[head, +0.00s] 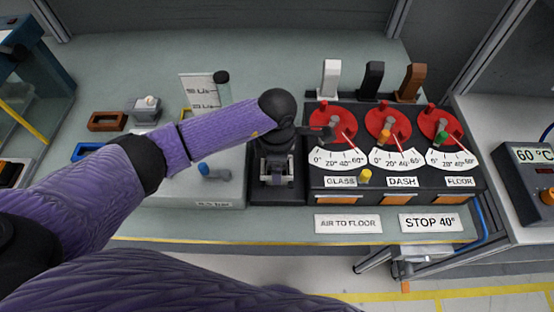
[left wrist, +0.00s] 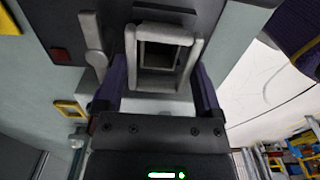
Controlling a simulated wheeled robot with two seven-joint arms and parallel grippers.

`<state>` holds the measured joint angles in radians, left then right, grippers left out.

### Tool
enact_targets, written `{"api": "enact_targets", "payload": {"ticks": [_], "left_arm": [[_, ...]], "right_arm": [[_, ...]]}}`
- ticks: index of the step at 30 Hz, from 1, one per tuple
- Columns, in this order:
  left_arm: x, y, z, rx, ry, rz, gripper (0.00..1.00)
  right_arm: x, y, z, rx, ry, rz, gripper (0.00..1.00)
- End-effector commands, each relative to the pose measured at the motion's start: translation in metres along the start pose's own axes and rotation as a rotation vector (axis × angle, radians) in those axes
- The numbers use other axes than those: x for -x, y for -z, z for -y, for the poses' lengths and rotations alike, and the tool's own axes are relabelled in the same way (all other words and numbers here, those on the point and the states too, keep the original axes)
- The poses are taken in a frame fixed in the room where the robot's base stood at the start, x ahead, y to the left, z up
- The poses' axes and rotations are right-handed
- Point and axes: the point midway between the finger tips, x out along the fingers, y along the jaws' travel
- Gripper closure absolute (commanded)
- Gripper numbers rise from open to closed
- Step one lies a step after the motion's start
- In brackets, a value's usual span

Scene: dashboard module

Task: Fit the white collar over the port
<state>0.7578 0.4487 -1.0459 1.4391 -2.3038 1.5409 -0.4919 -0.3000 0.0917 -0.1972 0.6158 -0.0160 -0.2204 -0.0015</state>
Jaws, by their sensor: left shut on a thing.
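My left gripper (head: 277,165) reaches over the black plate (head: 275,198) at the left end of the dashboard module (head: 395,180). It is shut on the white collar (head: 290,169), a pale square frame. In the left wrist view the collar (left wrist: 186,68) sits between the two finger pads of the gripper (left wrist: 160,80). A darker grey square rim, seemingly the port (left wrist: 163,34), shows in line with the collar's opening. I cannot tell whether the collar is around the port or just above it. The arm and wrist partly hide this spot in the head view. My right gripper is not in view.
Red dials (head: 385,122) and upright white, black and brown levers (head: 373,78) stand close right of the gripper. A grey lever (left wrist: 93,40) is beside the collar. A grey box with a blue knob (head: 212,170) lies left. The back of the bench is clear.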

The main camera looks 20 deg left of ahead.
Motion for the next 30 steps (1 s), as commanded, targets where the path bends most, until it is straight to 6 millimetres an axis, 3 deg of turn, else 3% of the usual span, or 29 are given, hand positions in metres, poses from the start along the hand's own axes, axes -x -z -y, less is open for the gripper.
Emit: {"api": "enact_targets", "payload": {"ticks": [29,30], "left_arm": [[-0.025,0.000,0.000,0.000,0.000,-0.001,0.68],[-0.024,0.000,0.000,0.000,0.000,-0.001,0.06]], "right_arm": [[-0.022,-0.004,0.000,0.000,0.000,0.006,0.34],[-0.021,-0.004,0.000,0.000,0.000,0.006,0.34]]}}
